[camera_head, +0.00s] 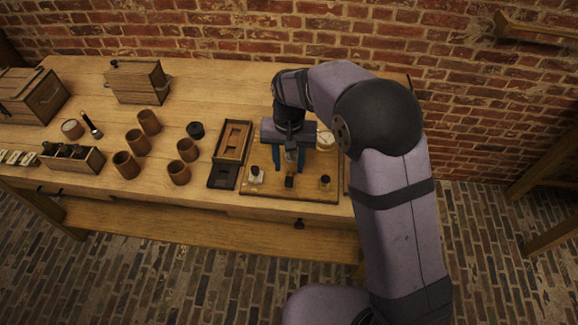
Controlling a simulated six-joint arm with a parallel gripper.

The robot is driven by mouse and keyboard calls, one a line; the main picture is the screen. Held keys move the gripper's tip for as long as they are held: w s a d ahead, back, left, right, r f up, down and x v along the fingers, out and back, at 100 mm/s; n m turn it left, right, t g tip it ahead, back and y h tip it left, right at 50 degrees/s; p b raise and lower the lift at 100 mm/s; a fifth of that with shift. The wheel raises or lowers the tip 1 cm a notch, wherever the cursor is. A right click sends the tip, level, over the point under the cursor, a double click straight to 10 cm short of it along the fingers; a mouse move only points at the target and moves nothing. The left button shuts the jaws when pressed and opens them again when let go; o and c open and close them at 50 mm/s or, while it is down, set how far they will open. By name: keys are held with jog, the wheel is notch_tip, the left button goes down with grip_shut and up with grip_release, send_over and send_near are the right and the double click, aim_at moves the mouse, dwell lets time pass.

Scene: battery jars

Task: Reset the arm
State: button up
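My gripper (290,160) hangs from the end of my purple-grey arm over the wooden board (310,190) at the right part of the table. Its two blue fingers point down and stand apart. A small grey part shows between them, but I cannot tell whether it belongs to the gripper or is a separate thing. A small dark block (289,181) sits on the board just below and in front of the fingers. The arm hides part of the board's back area.
Left of the board lie a dark open tray (233,141) and several brown jars (127,165). A black round lid (195,130), a crate of bottles (72,158) and wooden boxes (137,82) stand farther left. A dial (325,140) stands right of my gripper. The table's back middle is clear.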

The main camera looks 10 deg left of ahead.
dwell(0.4)
jog(key=shift+w+a+n, duration=0.15)
jog(key=shift+w+n, duration=0.1)
jog(key=shift+n, duration=0.45)
jog(key=s+d+f+n+g, duration=0.1)
jog(key=s+d+f+n, duration=0.2)
jog(key=s, duration=0.4)
jog(key=s+d+f+g, duration=0.1)
jog(key=s+d+f, duration=0.1)
jog(key=s+d, duration=0.35)
jog(key=s+d+r+m, duration=0.2)
jog(key=s+d+r, duration=0.2)
jog(key=s+d, duration=0.55)
jog(key=w+d+r+m+t, duration=0.2)
jog(key=d+r, duration=0.1)
jog(key=shift+w+d+r, duration=0.2)
jog(key=shift+w+r, duration=0.05)
